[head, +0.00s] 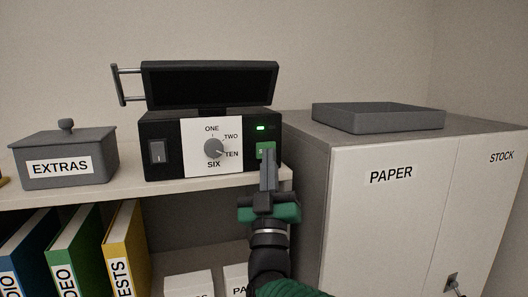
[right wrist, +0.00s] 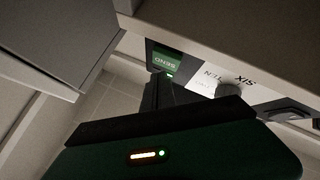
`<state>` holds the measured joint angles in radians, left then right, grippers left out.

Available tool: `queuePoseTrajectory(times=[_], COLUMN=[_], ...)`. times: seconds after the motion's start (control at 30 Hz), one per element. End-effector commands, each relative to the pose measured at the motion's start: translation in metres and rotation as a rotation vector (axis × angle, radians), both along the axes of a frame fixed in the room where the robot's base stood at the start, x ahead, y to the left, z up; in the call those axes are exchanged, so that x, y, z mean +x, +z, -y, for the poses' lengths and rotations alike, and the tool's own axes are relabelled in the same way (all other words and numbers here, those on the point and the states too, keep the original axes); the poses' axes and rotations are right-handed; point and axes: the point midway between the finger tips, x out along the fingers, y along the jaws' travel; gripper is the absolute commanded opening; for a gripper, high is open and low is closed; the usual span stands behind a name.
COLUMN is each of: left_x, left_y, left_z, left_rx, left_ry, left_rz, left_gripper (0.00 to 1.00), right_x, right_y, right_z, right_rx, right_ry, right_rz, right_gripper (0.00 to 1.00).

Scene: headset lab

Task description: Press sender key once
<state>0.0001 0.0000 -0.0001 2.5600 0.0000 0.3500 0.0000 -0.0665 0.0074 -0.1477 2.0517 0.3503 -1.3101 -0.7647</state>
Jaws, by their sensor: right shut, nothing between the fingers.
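The sender (head: 160,125) is a black box with a white dial panel, standing on the shelf. Its green key (head: 262,147) is at the right of its front, below a lit green lamp. In the right wrist view the green key (right wrist: 166,62) carries letters like "SEND". My right gripper (head: 267,156) is shut and empty, its fingertips in front of the key and covering part of it. In the right wrist view the fingers (right wrist: 158,80) reach to the key's edge; I cannot tell whether they touch it. My left gripper is not in view.
The dial (head: 214,148) and a rocker switch (head: 157,151) share the sender's front. A lidded EXTRAS box (head: 90,150) stands left on the shelf (head: 120,188). A PAPER cabinet (head: 345,200) with a grey tray (head: 380,126) stands close at right.

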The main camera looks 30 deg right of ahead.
Motion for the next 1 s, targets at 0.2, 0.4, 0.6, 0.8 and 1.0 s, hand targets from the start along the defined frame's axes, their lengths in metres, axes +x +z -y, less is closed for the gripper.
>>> queuePoseTrajectory(times=[0.2,0.4,0.6,0.8,1.0], left_x=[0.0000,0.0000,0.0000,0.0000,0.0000], left_y=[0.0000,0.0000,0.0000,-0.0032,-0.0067], left_z=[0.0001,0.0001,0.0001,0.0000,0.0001], left_rx=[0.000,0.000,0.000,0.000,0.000], left_ry=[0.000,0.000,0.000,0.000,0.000], left_rz=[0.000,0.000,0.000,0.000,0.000], left_gripper=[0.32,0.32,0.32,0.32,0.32], right_x=[0.0000,0.0000,0.0000,0.0020,0.0068], right_y=[-0.0001,-0.0001,0.0000,-0.0007,0.0015], right_z=[0.0002,0.0002,0.0001,0.0000,0.0000], right_rx=[0.000,0.000,0.000,0.000,0.000], right_ry=[0.000,0.000,0.000,-0.001,-0.001], right_rz=[0.000,0.000,0.000,0.001,0.001], right_gripper=[0.00,0.00,0.00,0.00,0.00])
